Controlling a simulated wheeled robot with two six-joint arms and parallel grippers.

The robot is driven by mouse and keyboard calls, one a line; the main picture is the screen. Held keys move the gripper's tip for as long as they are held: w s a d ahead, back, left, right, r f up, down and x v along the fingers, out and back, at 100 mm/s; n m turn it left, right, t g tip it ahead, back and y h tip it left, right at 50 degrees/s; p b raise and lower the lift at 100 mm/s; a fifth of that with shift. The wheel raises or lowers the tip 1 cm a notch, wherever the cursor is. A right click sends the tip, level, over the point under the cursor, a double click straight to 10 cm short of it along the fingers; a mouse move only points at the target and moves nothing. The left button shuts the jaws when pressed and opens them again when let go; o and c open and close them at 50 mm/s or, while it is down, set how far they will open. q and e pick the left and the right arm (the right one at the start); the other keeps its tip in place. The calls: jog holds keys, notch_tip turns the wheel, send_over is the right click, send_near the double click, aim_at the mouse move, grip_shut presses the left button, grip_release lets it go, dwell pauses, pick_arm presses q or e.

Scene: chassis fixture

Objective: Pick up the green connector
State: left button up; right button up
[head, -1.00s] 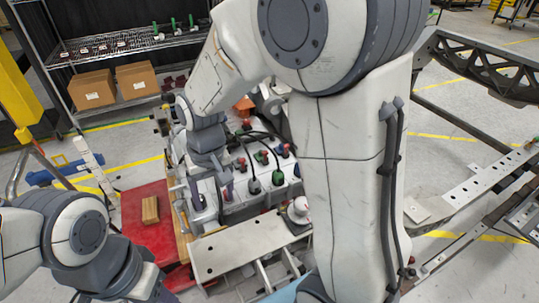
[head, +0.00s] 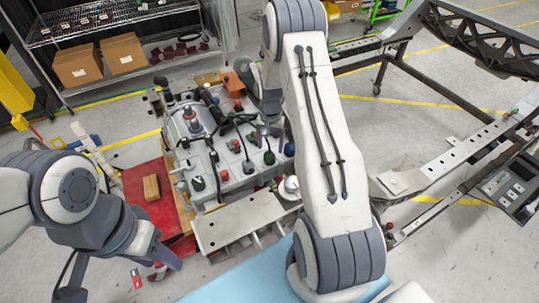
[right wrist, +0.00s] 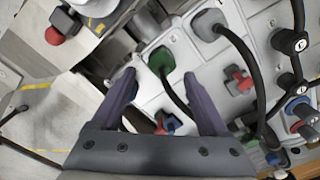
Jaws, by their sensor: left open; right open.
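The green connector (right wrist: 161,61) sits on the light grey chassis panel, with a black cable running from it. In the right wrist view it lies just beyond and between the fingertips of my right gripper (right wrist: 158,75), which is open and empty. In the head view the green connector (head: 269,157) shows near the right side of the chassis, and my right gripper (head: 271,130) is above it, partly hidden by its own arm. I cannot tell whether the fingers touch it. My left gripper (head: 165,262) is open at lower left, away from the chassis.
Red plugs (right wrist: 239,80), a grey connector (right wrist: 207,24) and black cables (right wrist: 245,55) crowd the panel. A wooden block (head: 151,187) rests on the red surface (head: 140,208) at left. A metal frame (head: 450,158) stands at right.

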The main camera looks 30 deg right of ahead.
aim_at(270, 152)
notch_tip(270, 152, down, 4)
jog(key=p, duration=0.2)
jog(key=shift+a+p, duration=0.1)
jog(key=shift+p, duration=0.2)
jog(key=shift+w+f, duration=0.1)
jog(key=shift+f, duration=0.3)
grip_shut()
